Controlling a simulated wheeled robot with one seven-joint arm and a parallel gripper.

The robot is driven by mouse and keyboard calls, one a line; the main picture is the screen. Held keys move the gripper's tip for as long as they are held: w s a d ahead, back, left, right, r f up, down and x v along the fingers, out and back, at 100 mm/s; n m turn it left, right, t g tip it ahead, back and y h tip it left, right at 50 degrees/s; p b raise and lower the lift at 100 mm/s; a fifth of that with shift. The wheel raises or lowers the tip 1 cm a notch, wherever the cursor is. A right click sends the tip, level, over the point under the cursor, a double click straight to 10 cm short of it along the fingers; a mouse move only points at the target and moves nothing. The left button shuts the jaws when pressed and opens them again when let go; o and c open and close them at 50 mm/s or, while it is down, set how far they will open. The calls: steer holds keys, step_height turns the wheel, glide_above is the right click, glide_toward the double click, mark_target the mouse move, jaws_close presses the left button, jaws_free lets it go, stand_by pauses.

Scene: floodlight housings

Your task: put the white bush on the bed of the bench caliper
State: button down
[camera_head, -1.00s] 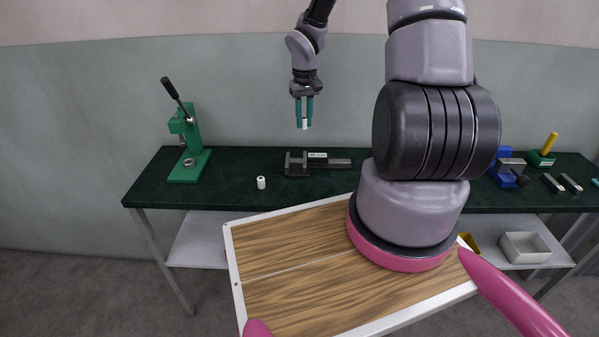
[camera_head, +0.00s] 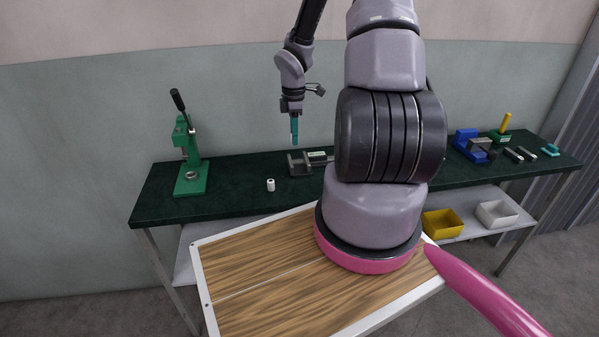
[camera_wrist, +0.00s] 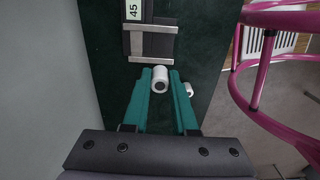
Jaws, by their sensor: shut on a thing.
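My gripper (camera_head: 294,132) hangs above the bench, its teal fingers pointing down. In the wrist view its fingers (camera_wrist: 161,92) are shut on a white bush (camera_wrist: 161,76), a short cylinder with a dark bore, held at the fingertips. The bench caliper (camera_head: 299,166) lies on the green bench top just below my gripper. In the wrist view its dark body and pale jaws (camera_wrist: 152,44) lie beyond the bush, with a display reading 45. The held bush appears above the bench, apart from the caliper.
A second white cylinder (camera_head: 270,185) stands on the bench (camera_head: 235,191) left of the caliper. A green lever press (camera_head: 190,178) stands at far left. A blue vice (camera_head: 468,146) and small parts are at right. Yellow (camera_head: 442,224) and white bins (camera_head: 496,214) sit on the lower shelf.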

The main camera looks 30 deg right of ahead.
mark_target(301, 171)
steer(key=f+n, duration=0.1)
steer(key=f, duration=0.2)
steer(key=d+f+n, duration=0.1)
steer(key=f, duration=0.3)
steer(key=s+d+f+n, duration=0.1)
steer(key=f, duration=0.2)
steer(key=shift+f+n, duration=0.2)
steer(key=shift+n, duration=0.1)
steer(key=shift+a+f, duration=0.1)
steer(key=c, duration=0.7)
jaws_free()
